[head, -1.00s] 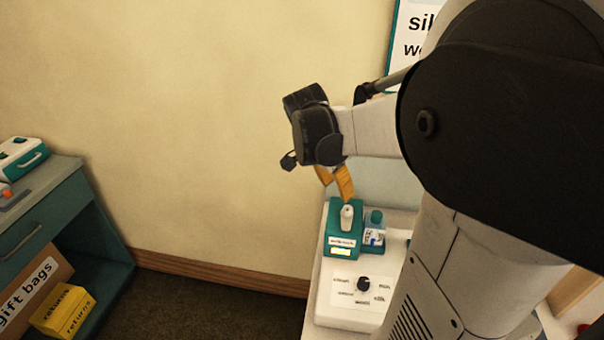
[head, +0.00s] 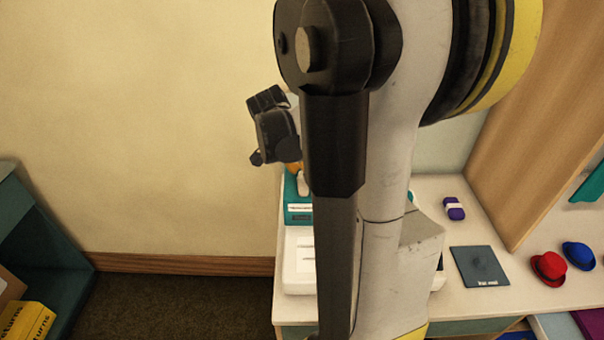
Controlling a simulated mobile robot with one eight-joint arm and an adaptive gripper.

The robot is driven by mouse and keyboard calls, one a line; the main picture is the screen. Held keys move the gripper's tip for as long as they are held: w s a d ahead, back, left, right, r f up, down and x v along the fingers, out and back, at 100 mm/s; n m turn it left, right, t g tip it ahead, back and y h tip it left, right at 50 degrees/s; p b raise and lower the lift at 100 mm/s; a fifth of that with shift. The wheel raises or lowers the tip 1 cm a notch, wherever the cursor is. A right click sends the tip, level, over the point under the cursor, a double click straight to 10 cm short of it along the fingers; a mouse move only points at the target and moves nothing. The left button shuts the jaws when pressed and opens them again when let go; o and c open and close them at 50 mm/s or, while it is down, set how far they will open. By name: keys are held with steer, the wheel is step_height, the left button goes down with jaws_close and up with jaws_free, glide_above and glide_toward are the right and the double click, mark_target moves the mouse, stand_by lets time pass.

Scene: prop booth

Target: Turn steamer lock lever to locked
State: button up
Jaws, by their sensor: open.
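A teal box (head: 292,215) with a pale label on its front stands on the counter, partly hidden behind my arm. A cream upright lever (head: 303,184) shows on top of it; I cannot read the label or tell the lever's setting. My gripper (head: 294,167) is just above the lever, with only a bit of an orange finger showing. It is open, but its fingertips are mostly hidden, and I cannot tell whether they touch the lever.
A white panel (head: 299,268) sits in front of the teal box, mostly covered by my arm. To the right are a dark mat (head: 480,265), a purple item (head: 454,208), a red hat (head: 549,268) and a blue hat (head: 578,256). A wooden partition (head: 540,120) rises behind.

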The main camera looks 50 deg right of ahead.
jaws_close()
steer(key=n+t+p, duration=0.1)
steer(key=n, duration=0.3)
steer(key=shift+n+t, duration=0.3)
steer(key=shift+t, duration=0.1)
steer(key=n, duration=0.2)
steer(key=n+t+y+p, duration=0.1)
steer(key=n, duration=0.1)
steer(key=shift+n+t, duration=0.3)
steer(key=n, duration=0.2)
steer(key=n+t+y, duration=0.1)
steer(key=n, duration=0.1)
steer(key=shift+y, duration=0.3)
steer(key=shift+n+y, duration=0.7)
steer(key=shift+n, duration=1.6)
